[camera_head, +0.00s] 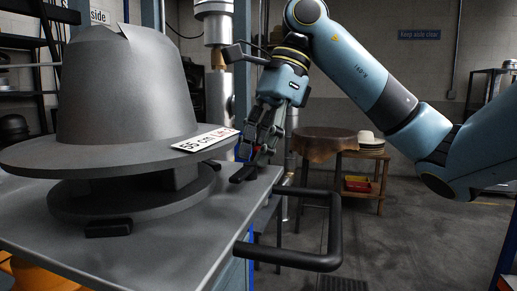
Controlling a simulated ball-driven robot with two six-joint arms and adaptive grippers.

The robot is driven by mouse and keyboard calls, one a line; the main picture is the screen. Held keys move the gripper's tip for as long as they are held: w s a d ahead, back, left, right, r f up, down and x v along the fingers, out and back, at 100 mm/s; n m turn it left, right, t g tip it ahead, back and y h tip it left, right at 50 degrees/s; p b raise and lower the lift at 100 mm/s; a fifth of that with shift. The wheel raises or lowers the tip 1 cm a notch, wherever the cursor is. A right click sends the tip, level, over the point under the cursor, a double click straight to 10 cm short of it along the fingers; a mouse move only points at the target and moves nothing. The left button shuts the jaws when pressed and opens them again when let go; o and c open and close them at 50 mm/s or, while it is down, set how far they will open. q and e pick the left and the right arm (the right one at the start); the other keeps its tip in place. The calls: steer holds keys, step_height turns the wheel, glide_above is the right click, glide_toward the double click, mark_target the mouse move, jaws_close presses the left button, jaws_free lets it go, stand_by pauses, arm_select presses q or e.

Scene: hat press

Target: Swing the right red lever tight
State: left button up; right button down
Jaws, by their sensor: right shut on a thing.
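The grey hat form (125,85) with a wide brim stands on a round base on the metal press table (165,240). My right gripper (257,142) comes down from above at the table's right back edge, just right of the brim. A dark clamp block (243,174) lies on the table just below the fingers. The lever's exact angle cannot be told. My left gripper is not in view.
A white label (204,139) sticks out on the brim near my gripper. A black bar handle (333,232) juts from the table's right side. A metal column (218,80) stands behind. A round table (325,142) and a wooden stand with hats (370,147) are farther back. Floor at right is clear.

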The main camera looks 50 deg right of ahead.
mark_target(268, 175)
steer(key=m+b, duration=0.2)
steer(key=s+m+t+b, duration=0.1)
steer(key=shift+s+d+f+h, duration=0.1)
steer(key=shift+d+f+h, duration=0.1)
steer(key=shift+d+h, duration=0.1)
steer(key=m, duration=0.1)
steer(key=s+m+t+b, duration=0.1)
steer(key=m, duration=0.1)
steer(key=shift+h, duration=0.4)
steer(key=shift+s+a+r+m, duration=0.15)
steer(key=shift+s+m, duration=0.15)
steer(key=shift+m, duration=0.6)
steer(key=shift+s+m+t+h, duration=0.15)
steer(key=shift+m+t+h, duration=0.15)
steer(key=shift+m, duration=0.2)
steer(key=shift+s+a+r+m+h+p, duration=0.15)
steer(key=shift+m+h+p, duration=0.1)
steer(key=shift+m, duration=0.25)
steer(key=shift+s+a+m+h+p, duration=0.1)
steer(key=shift+s+m+h+p, duration=0.1)
steer(key=shift+m, duration=0.3)
steer(key=shift+s+m+t+h+p, duration=0.15)
steer(key=shift+m+t+h+p, duration=0.15)
steer(key=shift+m+p, duration=0.3)
steer(key=shift+m, duration=0.3)
